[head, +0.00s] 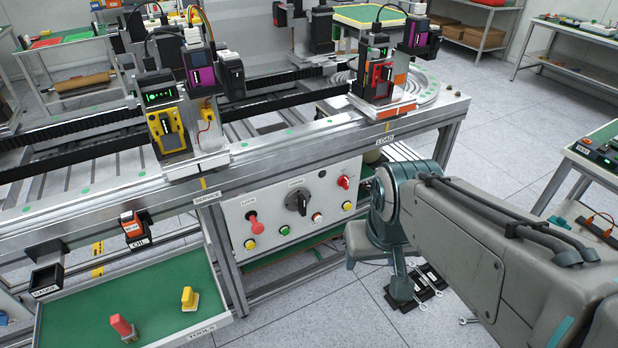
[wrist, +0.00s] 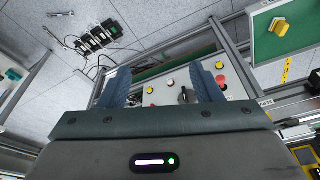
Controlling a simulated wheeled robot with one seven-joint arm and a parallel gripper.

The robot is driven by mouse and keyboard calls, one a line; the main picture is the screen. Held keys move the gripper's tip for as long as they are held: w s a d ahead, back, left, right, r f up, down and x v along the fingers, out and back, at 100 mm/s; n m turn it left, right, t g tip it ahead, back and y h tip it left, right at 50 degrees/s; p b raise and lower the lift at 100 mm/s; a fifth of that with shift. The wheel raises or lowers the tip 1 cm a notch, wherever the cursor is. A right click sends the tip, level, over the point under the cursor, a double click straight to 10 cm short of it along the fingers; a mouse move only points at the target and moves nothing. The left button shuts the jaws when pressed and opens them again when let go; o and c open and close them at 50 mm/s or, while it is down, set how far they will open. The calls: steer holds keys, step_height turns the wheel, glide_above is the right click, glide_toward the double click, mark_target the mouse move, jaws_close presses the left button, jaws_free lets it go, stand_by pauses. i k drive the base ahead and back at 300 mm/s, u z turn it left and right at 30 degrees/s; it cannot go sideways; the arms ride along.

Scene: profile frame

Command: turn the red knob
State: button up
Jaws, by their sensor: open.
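The red knob (head: 344,182) is a small rotary knob at the upper right of a light grey control panel (head: 272,216) under the bench. In the wrist view it appears as a small red shape (wrist: 151,105), partly hidden low between my fingers. A larger red handle (head: 255,224) under a LOCK label stands at the panel's left, and also shows in the wrist view (wrist: 221,82). My gripper (wrist: 160,74) is open and empty, its fingers pointing towards the panel. In the head view my arm ends just right of the panel; its fingers are not clear there.
The metal bench (head: 290,150) overhangs the panel. A green tool tray (head: 80,318) with a red and a yellow piece is at lower left. Open floor (head: 300,310) lies before the panel.

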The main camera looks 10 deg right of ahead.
mark_target(344, 182)
steer(key=z, duration=0.5)
steer(key=k, duration=1.25)
steer(key=z, duration=0.7)
steer(key=i, duration=1.3)
steer(key=u, duration=0.9)
steer(key=i, duration=0.35)
steer(key=u, duration=0.4)
